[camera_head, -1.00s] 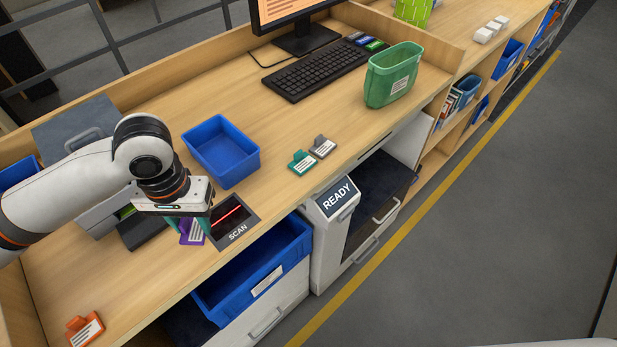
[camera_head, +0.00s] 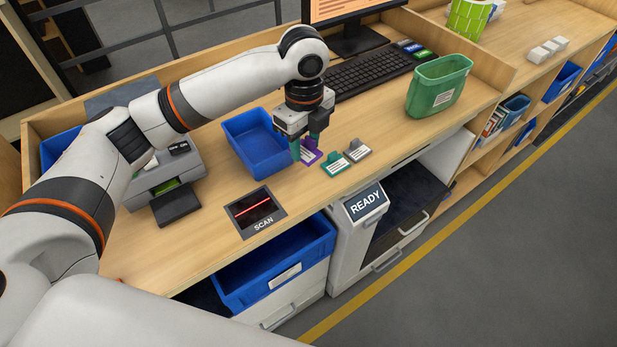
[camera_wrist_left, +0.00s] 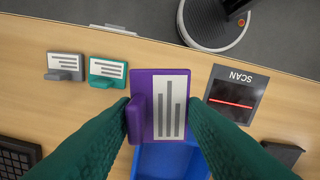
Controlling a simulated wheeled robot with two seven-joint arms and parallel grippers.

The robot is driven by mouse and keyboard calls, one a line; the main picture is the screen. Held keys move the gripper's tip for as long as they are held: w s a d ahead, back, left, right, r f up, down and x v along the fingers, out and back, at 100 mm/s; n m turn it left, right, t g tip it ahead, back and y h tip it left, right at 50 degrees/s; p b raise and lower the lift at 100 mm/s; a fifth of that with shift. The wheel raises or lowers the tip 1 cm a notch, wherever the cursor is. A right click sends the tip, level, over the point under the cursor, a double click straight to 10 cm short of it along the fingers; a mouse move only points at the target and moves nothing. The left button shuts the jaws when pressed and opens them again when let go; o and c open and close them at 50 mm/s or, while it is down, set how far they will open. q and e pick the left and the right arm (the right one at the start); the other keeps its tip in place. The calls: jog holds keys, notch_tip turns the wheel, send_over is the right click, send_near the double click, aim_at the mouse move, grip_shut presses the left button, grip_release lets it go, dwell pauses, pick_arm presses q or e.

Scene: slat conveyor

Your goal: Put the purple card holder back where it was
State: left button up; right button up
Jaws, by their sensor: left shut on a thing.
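The purple card holder (camera_head: 310,153) is between the green fingers of my left gripper (camera_head: 305,150), beside the teal card holder on the counter. In the left wrist view the purple card holder (camera_wrist_left: 157,105) shows its white label with grey bars, and the left gripper (camera_wrist_left: 158,118) is shut on it. I cannot tell whether its base touches the counter. The teal card holder (camera_head: 336,164) and the grey card holder (camera_head: 357,151) stand to its right. They also show in the left wrist view, teal (camera_wrist_left: 107,71) and grey (camera_wrist_left: 66,66). My right gripper is not in view.
A blue bin (camera_head: 243,150) stands just left of the gripper. The scan pad (camera_head: 255,211) lies nearer the front edge. A green container (camera_head: 437,86) and keyboard (camera_head: 366,75) are behind to the right. A blue drawer bin (camera_head: 277,268) sits below the counter.

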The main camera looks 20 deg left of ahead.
aim_at(308, 180)
pick_arm(q)
jog(key=shift+w+d+r+m, duration=0.2)
jog(key=shift+w+m, duration=0.25)
jog(key=shift+m, duration=0.55)
jog(key=shift+f, duration=0.3)
notch_tip(308, 180, down, 9)
jog(key=shift+f+p, duration=0.2)
jog(key=shift+p, duration=0.9)
jog(key=o, duration=1)
jog(key=shift+f, duration=0.15)
jog(key=shift+c, duration=0.2)
